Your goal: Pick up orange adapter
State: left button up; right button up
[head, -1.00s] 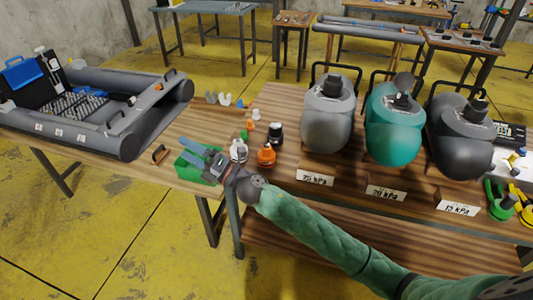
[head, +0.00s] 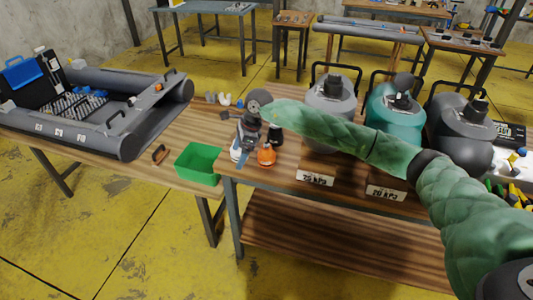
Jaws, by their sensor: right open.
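An orange adapter (head: 266,156) with a dark top stands upright on the wooden table near its front left corner. My right gripper (head: 241,157) points down just left of it, apart from it as far as I can tell. Its blue-grey fingers are open and overlap a white adapter (head: 235,151) in the picture. Whether the fingers touch the white adapter cannot be told. A black adapter (head: 276,134) stands behind the orange one. The smaller pieces behind the gripper are hidden by my wrist. My left gripper is not in view.
A green open bin (head: 198,164) sits left of the adapters. A grey inflatable boat (head: 120,115) lies on the left. Grey (head: 327,118) and teal (head: 392,126) pumps with pressure labels stand to the right, partly behind my right arm.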

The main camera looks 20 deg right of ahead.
aim_at(267, 143)
jog(key=w+d+r+h, duration=0.1)
jog(key=d, duration=0.2)
jog(key=w+d+h, duration=0.1)
jog(key=d+h, duration=0.1)
jog(key=d, duration=0.2)
jog(key=w+d+r+h, duration=0.1)
jog(key=d, duration=0.3)
jog(key=shift+w+d+r+h, duration=0.1)
jog(key=shift+w+r+h, duration=0.2)
jog(key=shift+w, duration=0.05)
jog(key=shift+f+p, duration=0.55)
jog(key=shift+f, duration=0.75)
jog(key=f+p, duration=0.2)
jog(key=f, duration=0.2)
jog(key=shift+a+f+p, duration=0.15)
jog(key=shift+a+p, duration=0.05)
jog(key=shift+p, duration=0.1)
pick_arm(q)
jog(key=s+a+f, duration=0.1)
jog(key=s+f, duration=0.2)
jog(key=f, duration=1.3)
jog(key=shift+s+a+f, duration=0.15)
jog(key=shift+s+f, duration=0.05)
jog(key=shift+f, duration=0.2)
pick_arm(e)
jog(key=shift+f, duration=0.45)
jog(key=c, duration=1.1)
